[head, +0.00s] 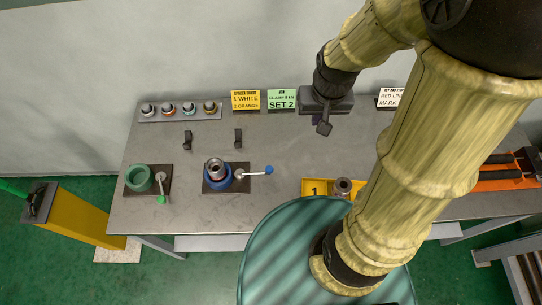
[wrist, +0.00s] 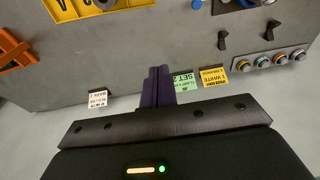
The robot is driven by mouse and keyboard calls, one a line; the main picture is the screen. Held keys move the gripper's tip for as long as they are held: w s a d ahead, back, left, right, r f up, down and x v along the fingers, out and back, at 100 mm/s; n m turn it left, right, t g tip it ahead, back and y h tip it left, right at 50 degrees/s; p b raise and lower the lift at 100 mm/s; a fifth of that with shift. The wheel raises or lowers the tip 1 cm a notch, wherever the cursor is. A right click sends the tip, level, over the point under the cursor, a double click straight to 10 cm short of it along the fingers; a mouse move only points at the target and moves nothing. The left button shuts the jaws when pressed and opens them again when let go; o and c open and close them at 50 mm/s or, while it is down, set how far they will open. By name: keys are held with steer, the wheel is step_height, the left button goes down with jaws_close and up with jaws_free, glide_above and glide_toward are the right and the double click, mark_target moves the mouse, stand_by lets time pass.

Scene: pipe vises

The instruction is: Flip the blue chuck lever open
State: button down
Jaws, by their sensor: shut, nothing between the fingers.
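The blue chuck (head: 211,185) sits on a dark plate on the grey bench, left of centre, with a metal pipe end in its middle. Its silver lever (head: 253,173) points right from a round pivot and ends in a blue ball (head: 269,170). In the wrist view the blue ball (wrist: 197,4) shows at the top edge, with the chuck mostly cut off. My gripper (head: 323,128) is shut and empty, above the back of the bench, behind and right of the lever, apart from it. Its dark purple fingers (wrist: 157,84) are together in the wrist view.
A green chuck (head: 137,178) with a green-balled lever stands left of the blue one. Two black clips (head: 238,137) stand behind the chucks. Several round fittings (head: 188,108) line a back-left strip. A yellow tray (head: 317,185) is front right. Sign cards (head: 281,99) stand at the back.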

steer(key=w+a+f+m+g+b, duration=0.1)
steer(key=w+a+f, duration=0.3)
steer(key=f, duration=0.4)
steer(key=w+a+f+m+g+b, duration=0.1)
steer(key=w+a+f+g+b, duration=0.3)
steer(key=w+f, duration=0.3)
steer(key=shift+a+f+y, duration=0.3)
steer(key=shift+a+f, duration=0.05)
steer(key=shift+a, duration=0.35)
steer(key=shift+f, duration=0.1)
steer(key=p+x, duration=0.1)
steer(key=x, duration=0.8)
steer(key=shift+s+f+p, duration=0.15)
steer(key=shift+f+p, duration=0.1)
steer(key=shift+p, duration=0.05)
steer(key=s, duration=0.1)
steer(key=s+a+p, duration=0.1)
steer(key=s, duration=0.1)
steer(key=shift+s+f, duration=0.25)
steer(key=shift+s+d+f, duration=0.1)
steer(key=shift+s+f, duration=0.1)
steer(key=shift+s, duration=0.1)
